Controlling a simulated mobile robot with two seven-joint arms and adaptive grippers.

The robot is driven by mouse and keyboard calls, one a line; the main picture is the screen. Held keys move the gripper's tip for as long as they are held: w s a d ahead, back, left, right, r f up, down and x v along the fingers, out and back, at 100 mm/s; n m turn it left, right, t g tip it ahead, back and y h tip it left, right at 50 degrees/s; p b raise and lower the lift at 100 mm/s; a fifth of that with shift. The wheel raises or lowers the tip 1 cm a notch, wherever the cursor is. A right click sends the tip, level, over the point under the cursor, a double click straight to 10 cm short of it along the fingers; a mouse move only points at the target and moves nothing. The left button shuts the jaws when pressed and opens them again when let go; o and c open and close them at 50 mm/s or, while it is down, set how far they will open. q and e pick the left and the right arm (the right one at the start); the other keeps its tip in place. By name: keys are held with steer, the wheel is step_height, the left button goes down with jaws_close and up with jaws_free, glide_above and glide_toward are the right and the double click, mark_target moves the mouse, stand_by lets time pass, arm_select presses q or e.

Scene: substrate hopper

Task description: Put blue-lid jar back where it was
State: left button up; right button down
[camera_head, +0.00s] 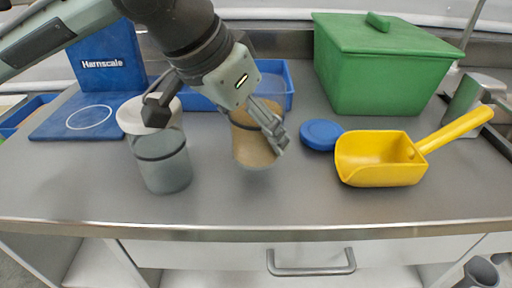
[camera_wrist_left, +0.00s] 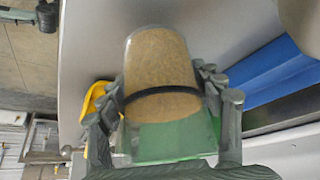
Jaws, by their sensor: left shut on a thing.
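A clear jar with tan contents (camera_head: 250,148) is in my left gripper (camera_head: 262,118), over the middle of the counter. It has no lid on. I cannot tell whether its base touches the counter. In the left wrist view the same jar (camera_wrist_left: 160,65) shows a dark band, with the left gripper's fingers (camera_wrist_left: 162,105) on both sides of it. A blue lid (camera_head: 321,134) lies flat on the counter, between the jar and the yellow scoop. My right gripper is not in view.
An empty greyish jar (camera_head: 163,165) stands to the left, with a white disc (camera_head: 130,112) behind it. A yellow scoop (camera_head: 372,160) lies at right. A green lidded bin (camera_head: 375,70), a blue tray (camera_head: 275,78) and a blue Harnscale scale (camera_head: 108,62) stand behind. The front counter strip is clear.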

mark_target(236, 120)
arm_select(q)
step_height(236, 120, down, 3)
steer(key=shift+f, duration=0.3)
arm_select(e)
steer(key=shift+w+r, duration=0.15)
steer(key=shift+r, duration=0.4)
arm_select(q)
steer(key=o, duration=1.6)
steer(key=shift+f, duration=0.1)
steer(key=p+v, duration=0.1)
steer(key=v, duration=0.9)
steer(key=shift+s+a+r, duration=0.1)
steer(key=shift+r, duration=0.3)
steer(key=shift+s+a+r, duration=0.25)
steer(key=shift+r, duration=0.25)
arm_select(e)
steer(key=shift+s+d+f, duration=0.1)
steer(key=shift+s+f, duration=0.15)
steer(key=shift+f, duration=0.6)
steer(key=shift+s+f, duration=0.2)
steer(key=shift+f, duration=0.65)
